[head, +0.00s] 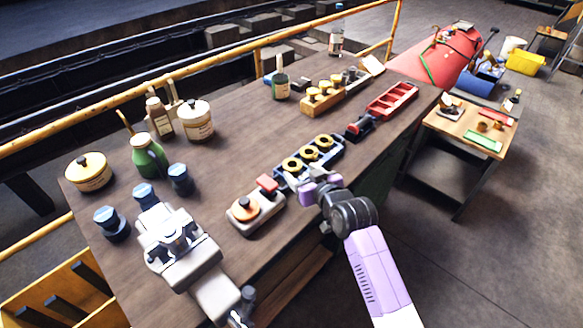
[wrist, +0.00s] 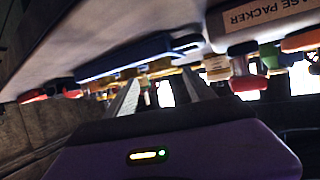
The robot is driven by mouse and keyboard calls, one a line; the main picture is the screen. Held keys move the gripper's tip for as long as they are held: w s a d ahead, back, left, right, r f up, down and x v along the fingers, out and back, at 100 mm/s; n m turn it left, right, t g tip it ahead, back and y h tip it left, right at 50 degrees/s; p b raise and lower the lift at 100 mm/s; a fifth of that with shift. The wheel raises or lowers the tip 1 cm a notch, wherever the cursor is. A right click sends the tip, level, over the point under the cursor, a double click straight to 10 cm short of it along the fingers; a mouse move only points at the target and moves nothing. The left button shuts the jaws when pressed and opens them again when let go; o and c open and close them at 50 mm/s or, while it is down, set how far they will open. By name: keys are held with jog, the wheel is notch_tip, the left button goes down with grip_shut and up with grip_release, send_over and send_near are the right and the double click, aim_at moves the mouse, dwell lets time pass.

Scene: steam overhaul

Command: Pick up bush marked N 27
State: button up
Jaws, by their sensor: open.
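Several brass ring-shaped bushes sit in a row in a blue tray (head: 337,153) on the brown workbench: a near one (head: 291,164), a middle one (head: 309,153) and a far one (head: 324,141). I cannot read any N 27 mark on them. My gripper (head: 308,190) is open at the tray's near right side, close to the near bush. In the wrist view my two fingers (wrist: 163,92) stand apart with nothing clearly between them. That view is steeply tilted; a blue bar (wrist: 140,58) and yellow parts lie beyond the fingers, too unclear to identify.
Left of the tray is a grey block with an orange disc (head: 247,208); a grey vise (head: 180,245) is farther left. Behind are a wooden block with brass parts (head: 322,98) and a red tray (head: 392,101). Jars and bottles stand along the back; the bench middle is clear.

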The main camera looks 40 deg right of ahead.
aim_at(290, 163)
jog(key=shift+p+x, duration=0.5)
jog(key=shift+x, duration=1.85)
jog(key=shift+c, duration=0.2)
jog(key=shift+r, duration=0.1)
grip_shut()
